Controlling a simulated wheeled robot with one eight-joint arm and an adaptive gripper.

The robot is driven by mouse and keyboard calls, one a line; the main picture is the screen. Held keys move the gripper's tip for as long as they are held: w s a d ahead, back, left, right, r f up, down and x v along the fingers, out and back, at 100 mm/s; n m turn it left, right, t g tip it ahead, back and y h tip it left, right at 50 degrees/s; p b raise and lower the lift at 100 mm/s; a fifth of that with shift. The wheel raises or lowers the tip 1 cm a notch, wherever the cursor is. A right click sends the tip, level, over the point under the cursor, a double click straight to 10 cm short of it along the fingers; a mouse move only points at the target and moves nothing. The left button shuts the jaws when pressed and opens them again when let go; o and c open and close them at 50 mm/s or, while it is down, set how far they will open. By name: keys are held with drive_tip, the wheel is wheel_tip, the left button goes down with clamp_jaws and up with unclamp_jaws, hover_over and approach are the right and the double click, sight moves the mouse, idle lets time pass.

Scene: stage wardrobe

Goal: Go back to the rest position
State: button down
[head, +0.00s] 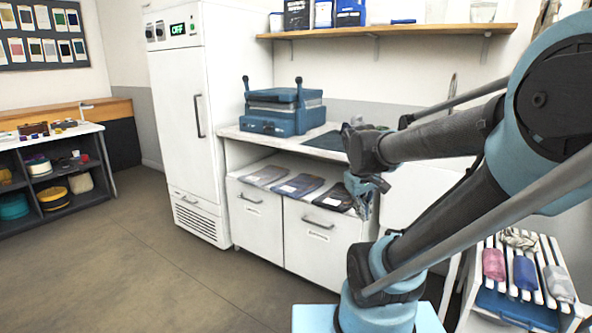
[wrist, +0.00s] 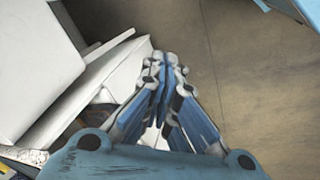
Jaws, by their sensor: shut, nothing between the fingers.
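My gripper (head: 366,196) hangs from my arm in front of the white counter in the head view, with its fingers pointing down. In the wrist view my gripper (wrist: 163,75) shows its blue fingers drawn together at the tips, with nothing between them. It is apart from the cabinet fronts and the floor. The folded arm covers part of the counter's right side.
A blue press (head: 285,107) sits on the counter beside a tall white cabinet (head: 187,120). Folded fabrics (head: 300,186) lie on the shelf below. A slatted rack (head: 545,298) with coloured rolls stands at right. The floor (head: 130,250) at left is clear.

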drive_tip(key=s+a+f+m+y, duration=0.1)
drive_tip(key=s+f+m, duration=0.3)
drive_tip(key=s, duration=0.5)
drive_tip(key=shift+a+f+y, duration=0.15)
drive_tip(key=shift+f+y, duration=0.25)
drive_tip(key=shift+f, duration=0.3)
